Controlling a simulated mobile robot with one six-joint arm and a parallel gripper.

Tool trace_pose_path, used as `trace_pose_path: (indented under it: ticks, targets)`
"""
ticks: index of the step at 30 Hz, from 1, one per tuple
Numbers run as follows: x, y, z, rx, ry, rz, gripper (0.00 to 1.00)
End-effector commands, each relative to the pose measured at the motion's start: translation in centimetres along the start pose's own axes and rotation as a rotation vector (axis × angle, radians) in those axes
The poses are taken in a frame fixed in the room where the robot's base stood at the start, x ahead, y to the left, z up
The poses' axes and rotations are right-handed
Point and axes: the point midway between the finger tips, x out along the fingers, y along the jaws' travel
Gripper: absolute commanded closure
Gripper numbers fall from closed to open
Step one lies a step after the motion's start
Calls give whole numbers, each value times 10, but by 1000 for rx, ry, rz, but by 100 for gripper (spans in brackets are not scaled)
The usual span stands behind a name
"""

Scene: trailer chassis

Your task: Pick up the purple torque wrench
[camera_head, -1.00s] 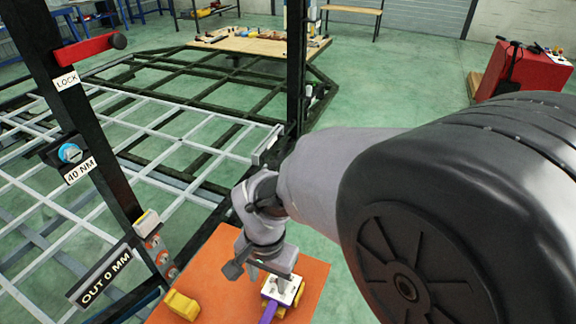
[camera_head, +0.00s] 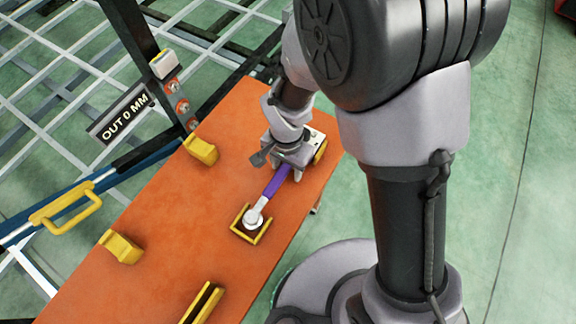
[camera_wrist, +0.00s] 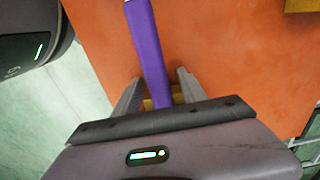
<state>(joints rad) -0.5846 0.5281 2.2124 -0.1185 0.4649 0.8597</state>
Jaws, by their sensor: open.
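The purple torque wrench (camera_head: 275,182) lies on the orange table (camera_head: 190,235). Its round silver head (camera_head: 254,217) sits in a yellow U-shaped holder (camera_head: 240,233), and its other end runs under my gripper. My gripper (camera_head: 285,172) is over that handle end, pointing down. In the wrist view the purple handle (camera_wrist: 149,55) passes between the two open fingers of my gripper (camera_wrist: 157,90), with a gap on each side. The handle's far end is hidden behind the gripper body. A yellow support (camera_wrist: 162,96) shows beneath the handle between the fingers.
Several yellow blocks, such as one at the table's left edge (camera_head: 120,247) and one farther back (camera_head: 201,150), stand on the table. A slotted yellow holder (camera_head: 203,302) is at the front. A black post with an "OUT 0 MM" sign (camera_head: 120,115) and a metal frame stand at the left.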

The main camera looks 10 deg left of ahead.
Motion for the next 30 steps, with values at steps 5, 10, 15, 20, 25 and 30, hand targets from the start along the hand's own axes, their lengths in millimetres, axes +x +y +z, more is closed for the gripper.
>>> trace_pose_path:
  ticks: [5, 10, 15, 20, 25, 30]
  targets:
    - [-2, 0, 0, 0, 0, -1, 55]
    - [-2, 0, 0, 0, 0, -1, 88]
    - [-2, 0, 0, 0, 0, -1, 100]
    - [-2, 0, 0, 0, 1, -2, 100]
    - [-8, -1, -3, 1, 1, -2, 100]
    - [-29, 0, -13, 2, 1, -2, 100]
